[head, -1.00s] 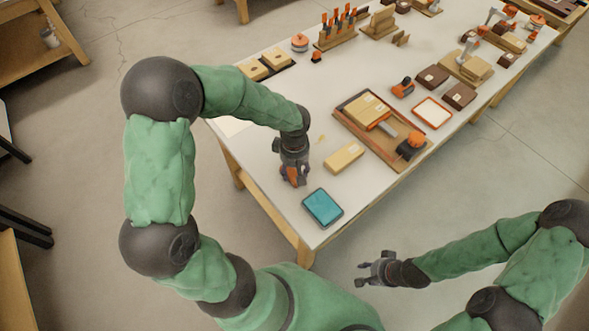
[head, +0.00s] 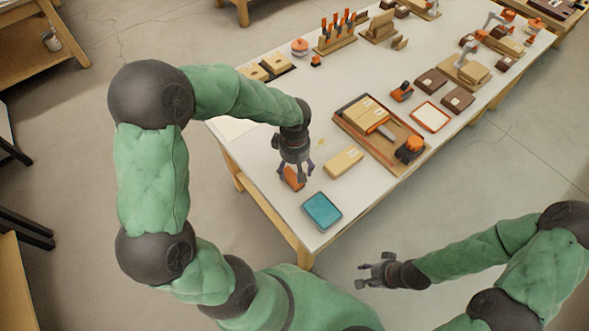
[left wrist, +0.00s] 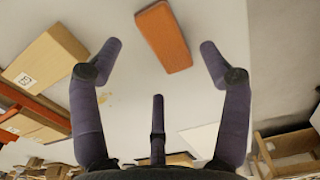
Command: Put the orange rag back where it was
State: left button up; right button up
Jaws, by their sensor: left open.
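The orange rag (head: 292,178) looks like a folded block and lies on the white bench near its front left edge. It also shows in the left wrist view (left wrist: 163,38), past the fingertips and between them. My left gripper (head: 297,170) is open just above the rag, with its fingers spread and nothing held. The gripper partly covers the rag in the head view. My right gripper (head: 370,270) is open and empty, off the bench in front of it.
A wooden tray (head: 395,151) with a box and an orange-topped tool stands farther right. The bench's front edge is close.

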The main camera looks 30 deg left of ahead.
pick_arm(q)
notch_tip(320, 180, up, 8)
jog(key=p, duration=0.2)
jog(key=shift+r, duration=0.15)
dwell(0.4)
